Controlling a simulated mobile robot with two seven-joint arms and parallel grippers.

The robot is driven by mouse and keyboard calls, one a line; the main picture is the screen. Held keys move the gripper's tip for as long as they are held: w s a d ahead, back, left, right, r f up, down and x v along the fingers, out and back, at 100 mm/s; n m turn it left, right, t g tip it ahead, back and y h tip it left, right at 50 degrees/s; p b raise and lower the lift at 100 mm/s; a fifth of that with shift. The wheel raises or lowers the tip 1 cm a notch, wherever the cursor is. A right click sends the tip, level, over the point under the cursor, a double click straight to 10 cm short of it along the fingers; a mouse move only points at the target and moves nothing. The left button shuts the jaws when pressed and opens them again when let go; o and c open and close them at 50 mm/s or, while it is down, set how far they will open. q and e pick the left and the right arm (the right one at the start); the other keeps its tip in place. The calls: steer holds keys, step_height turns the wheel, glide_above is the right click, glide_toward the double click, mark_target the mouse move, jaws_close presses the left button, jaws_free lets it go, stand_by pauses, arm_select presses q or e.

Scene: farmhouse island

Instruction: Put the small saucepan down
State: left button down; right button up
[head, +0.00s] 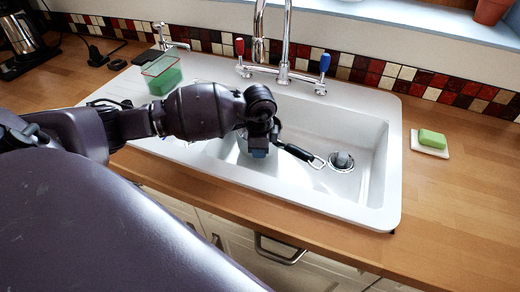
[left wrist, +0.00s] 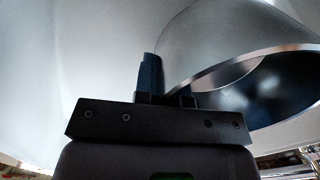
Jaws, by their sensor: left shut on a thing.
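The small saucepan (left wrist: 215,45) is grey metal with a dark inside, and its rim and wall fill the upper right of the left wrist view. In the head view its black handle (head: 297,152) points right across the white sink (head: 345,115); most of its body is hidden behind my left arm. My left gripper (head: 258,150) is over the sink basin and shut on the saucepan's wall at the rim; its fingers also show in the left wrist view (left wrist: 168,85). I cannot tell whether the saucepan touches the basin floor. My right gripper is out of view.
A tall faucet (head: 285,45) with red and blue handles stands behind the basin. A grey drain piece (head: 341,161) sits in the basin's right part. A green container (head: 162,77) is at the back left, and green soap (head: 432,138) on a dish is right. The right counter is mostly clear.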

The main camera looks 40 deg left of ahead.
arm_select(q)
steer(key=shift+f, duration=0.1)
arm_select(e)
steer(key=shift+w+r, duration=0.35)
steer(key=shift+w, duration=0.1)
arm_select(q)
steer(key=shift+f, duration=0.55)
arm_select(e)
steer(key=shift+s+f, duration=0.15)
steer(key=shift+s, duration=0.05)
arm_select(q)
steer(key=c, duration=1.2)
jaws_free()
steer(key=r, duration=0.6)
steer(key=r+p, duration=0.1)
steer(key=r, duration=0.5)
steer(key=shift+s+d+r+p, duration=0.15)
steer(key=shift+s+p, duration=0.05)
steer(key=shift+p, duration=0.1)
steer(key=shift+r, duration=0.4)
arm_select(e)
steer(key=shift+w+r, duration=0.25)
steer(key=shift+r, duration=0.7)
